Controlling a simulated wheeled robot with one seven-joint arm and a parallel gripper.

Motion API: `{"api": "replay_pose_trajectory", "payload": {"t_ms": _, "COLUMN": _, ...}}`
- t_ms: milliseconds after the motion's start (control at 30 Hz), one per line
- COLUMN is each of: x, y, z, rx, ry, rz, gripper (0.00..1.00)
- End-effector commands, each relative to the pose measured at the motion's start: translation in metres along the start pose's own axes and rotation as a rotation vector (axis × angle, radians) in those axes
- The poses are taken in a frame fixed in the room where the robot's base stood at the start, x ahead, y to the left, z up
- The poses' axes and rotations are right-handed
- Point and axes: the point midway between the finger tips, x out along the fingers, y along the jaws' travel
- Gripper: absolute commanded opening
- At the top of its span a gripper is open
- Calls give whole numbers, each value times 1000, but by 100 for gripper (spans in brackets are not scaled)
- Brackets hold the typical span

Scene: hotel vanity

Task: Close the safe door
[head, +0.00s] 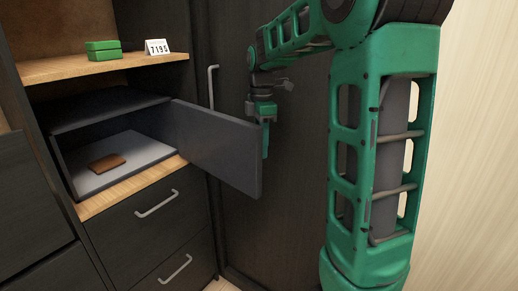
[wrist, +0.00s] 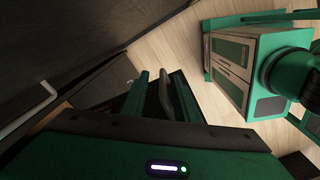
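The dark grey safe (head: 105,110) sits in the cabinet's middle opening. Its door (head: 220,150) stands wide open, swung out from the safe's right side. A brown wallet-like item (head: 107,163) lies on the safe's pale floor. My gripper (head: 265,152) points down by the door's free edge, at its right in the head view; I cannot tell whether they touch. In the wrist view my gripper (wrist: 160,76) has its two green fingers apart. A dark panel and a greyish strip show between them; I cannot tell what these are.
Above the safe, a shelf (head: 60,70) holds a green box (head: 103,50) and a card (head: 157,47) reading 7195. Drawers with handles (head: 157,204) are below. A tall dark panel with a vertical handle (head: 212,88) stands behind the door. Wooden floor (wrist: 165,50) shows clear.

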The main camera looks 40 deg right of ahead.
Motion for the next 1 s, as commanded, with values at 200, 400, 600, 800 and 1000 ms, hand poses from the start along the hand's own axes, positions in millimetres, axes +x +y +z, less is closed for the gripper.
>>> {"api": "replay_pose_trajectory", "payload": {"t_ms": 200, "x": 8, "y": 0, "z": 0, "rx": 0, "ry": 0, "rz": 0, "gripper": 28}}
{"api": "replay_pose_trajectory", "payload": {"t_ms": 400, "x": 8, "y": 0, "z": 0, "rx": 0, "ry": 0, "rz": 1, "gripper": 28}}
{"api": "replay_pose_trajectory", "payload": {"t_ms": 600, "x": 8, "y": 1, "z": -1, "rx": -2, "ry": 0, "rz": 3, "gripper": 0}}
{"api": "replay_pose_trajectory", "payload": {"t_ms": 800, "x": 7, "y": 2, "z": -2, "rx": -2, "ry": 1, "rz": 8, "gripper": 0}}
{"api": "replay_pose_trajectory", "payload": {"t_ms": 1000, "x": 6, "y": -7, "z": -11, "rx": 46, "ry": 3, "rz": 11, "gripper": 0}}
